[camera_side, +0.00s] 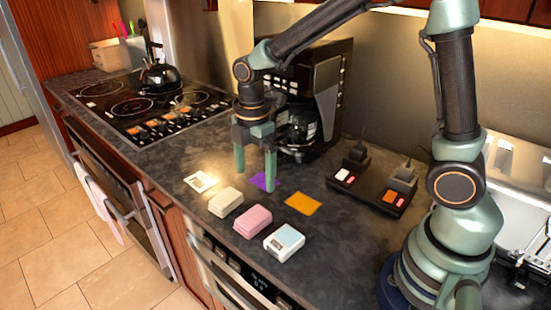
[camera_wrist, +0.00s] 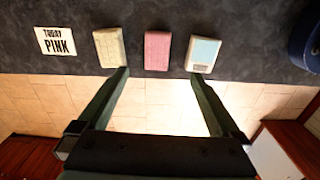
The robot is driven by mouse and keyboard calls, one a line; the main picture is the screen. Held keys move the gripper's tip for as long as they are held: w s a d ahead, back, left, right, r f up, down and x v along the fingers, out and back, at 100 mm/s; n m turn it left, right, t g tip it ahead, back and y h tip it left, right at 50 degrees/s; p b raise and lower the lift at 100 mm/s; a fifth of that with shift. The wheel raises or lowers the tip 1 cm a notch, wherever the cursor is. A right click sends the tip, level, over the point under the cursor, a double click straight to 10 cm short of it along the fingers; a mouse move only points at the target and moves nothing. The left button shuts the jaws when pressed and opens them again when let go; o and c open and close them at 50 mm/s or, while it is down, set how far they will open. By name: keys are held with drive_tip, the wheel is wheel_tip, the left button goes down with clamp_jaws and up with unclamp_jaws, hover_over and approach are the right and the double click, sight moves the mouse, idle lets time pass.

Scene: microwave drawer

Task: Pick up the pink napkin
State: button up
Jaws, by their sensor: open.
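The pink napkin (camera_side: 253,221) is a small folded block near the counter's front edge, in the middle of a row of three. In the wrist view the pink napkin (camera_wrist: 157,50) appears between and just beyond my fingertips. A cream block (camera_side: 226,202) lies to its left and a white block with a light blue top (camera_side: 284,242) to its right. My gripper (camera_side: 255,181) is open and empty, pointing down over the counter by the purple square, apart from the napkin. Its two fingers also show in the wrist view (camera_wrist: 158,75).
A card reading "TODAY PINK" (camera_wrist: 55,41) lies left of the row. Purple (camera_side: 262,182) and orange (camera_side: 303,203) squares lie behind it. A coffee maker (camera_side: 320,90) and a dark tray with switches (camera_side: 372,186) stand farther back. The stove (camera_side: 148,105) is at left.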

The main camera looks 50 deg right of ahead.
hover_over(255, 215)
drive_tip(key=f, duration=0.7)
drive_tip(key=shift+s, duration=0.3)
drive_tip(key=shift+w+f, duration=0.15)
drive_tip(key=shift+f, duration=1.2)
drive_tip(key=shift+w+f, duration=0.15)
drive_tip(key=shift+f, duration=1.15)
drive_tip(key=shift+c, duration=0.3)
drive_tip(key=c, duration=1.3)
wheel_tip(255, 215, up, 20)
drive_tip(key=shift+r, duration=0.1)
